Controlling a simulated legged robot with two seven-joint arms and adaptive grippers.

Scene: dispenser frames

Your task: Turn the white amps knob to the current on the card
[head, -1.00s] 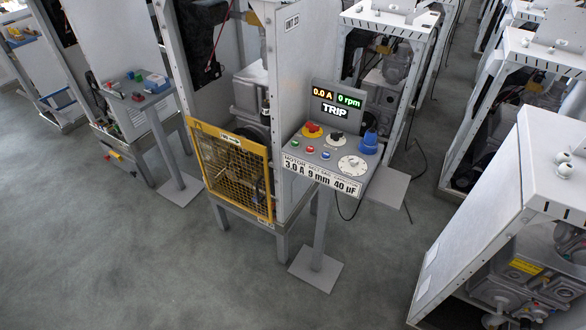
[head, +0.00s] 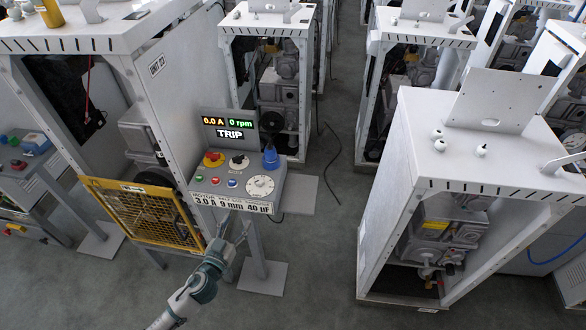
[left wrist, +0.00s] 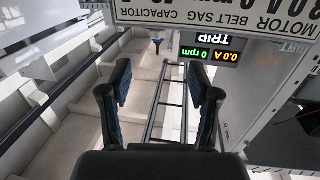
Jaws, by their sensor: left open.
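The white knob (head: 260,186) is a round, marked white dial at the right front of the grey control panel (head: 206,184). Its setting is too small to read. The card (head: 232,203) on the panel's front edge reads 3.0 A, 9 mm, 40 µF. It shows upside down in the left wrist view (left wrist: 215,15). The display (head: 230,128) reads 0.0 A, 0 rpm, TRIP. My left gripper (head: 232,228) is below the card, in front of the panel and apart from the knob. In the left wrist view its fingers (left wrist: 160,90) are spread and empty. My right gripper is out of view.
A red knob on yellow (head: 213,159), a black knob (head: 238,160), a blue part (head: 270,159) and small buttons (head: 214,181) crowd the panel. A yellow mesh guard (head: 140,213) stands left. A white frame (head: 440,150) stands right, with bare floor between.

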